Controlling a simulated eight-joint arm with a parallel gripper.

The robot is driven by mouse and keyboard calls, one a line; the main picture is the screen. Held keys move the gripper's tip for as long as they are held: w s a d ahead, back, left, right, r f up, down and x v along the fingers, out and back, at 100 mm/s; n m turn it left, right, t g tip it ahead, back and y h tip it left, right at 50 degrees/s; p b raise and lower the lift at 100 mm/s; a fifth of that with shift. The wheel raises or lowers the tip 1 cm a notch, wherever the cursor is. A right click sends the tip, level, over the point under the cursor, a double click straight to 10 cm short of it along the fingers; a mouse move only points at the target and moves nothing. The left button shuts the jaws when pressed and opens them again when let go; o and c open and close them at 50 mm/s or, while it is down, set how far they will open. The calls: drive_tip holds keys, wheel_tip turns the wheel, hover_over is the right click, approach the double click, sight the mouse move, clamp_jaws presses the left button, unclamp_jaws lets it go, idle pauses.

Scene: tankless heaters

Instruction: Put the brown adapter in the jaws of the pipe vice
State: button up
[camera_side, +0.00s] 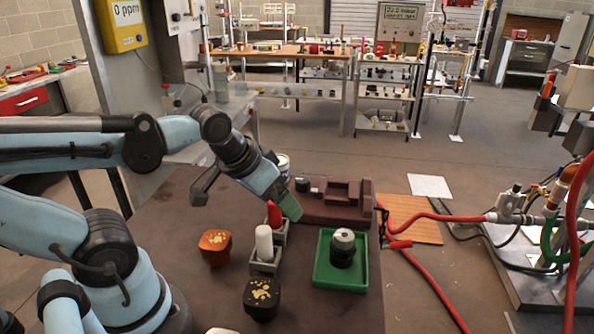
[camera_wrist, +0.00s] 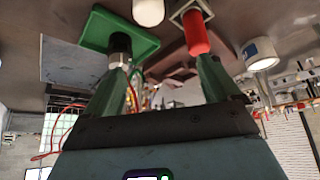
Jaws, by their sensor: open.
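My gripper (camera_side: 247,198) is open and empty, tilted above the table near the grey holders. Both of its green fingers also show spread apart in the wrist view (camera_wrist: 165,68). The maroon pipe vice (camera_side: 345,212) sits at the back of the table, with a dark round piece (camera_side: 303,184) at its left end. A dark fitting with a pale top (camera_side: 343,250) stands in a green tray (camera_side: 367,277); it also shows in the wrist view (camera_wrist: 119,43). I cannot tell whether this fitting is the brown adapter. A copper-brown gold-patterned piece (camera_side: 215,248) stands left of the holders.
A red cylinder (camera_side: 274,213) and a white cylinder (camera_side: 264,242) stand upright in grey holders. A black gold-patterned piece (camera_side: 262,299) stands at the front. A white can (camera_wrist: 260,54) is behind my gripper. Red hoses (camera_side: 432,285) lie beyond the table's right edge.

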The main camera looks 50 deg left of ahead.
drive_tip(key=shift+w+d+r+m+t, duration=0.2)
drive_tip(key=shift+w+d+m+t, duration=0.15)
drive_tip(key=shift+d, duration=0.15)
drive_tip(key=shift+w+d+r+m+t, duration=0.15)
drive_tip(key=shift+w+d+m+t, duration=0.15)
drive_tip(key=shift+d, duration=0.2)
drive_tip(key=shift+a, duration=0.15)
drive_tip(key=n+g, duration=0.7)
drive_tip(key=n, duration=0.2)
hover_over(215, 239)
drive_tip(key=f, duration=0.5)
drive_tip(key=shift+w+a+f, duration=0.2)
drive_tip(key=shift+f, duration=0.15)
drive_tip(key=shift+s+d+f, duration=0.1)
drive_tip(key=shift+d+f, duration=0.05)
drive_tip(key=shift+f, duration=0.85)
drive_tip(key=shift+s+d+f, duration=0.1)
drive_tip(key=shift+f, duration=1.95)
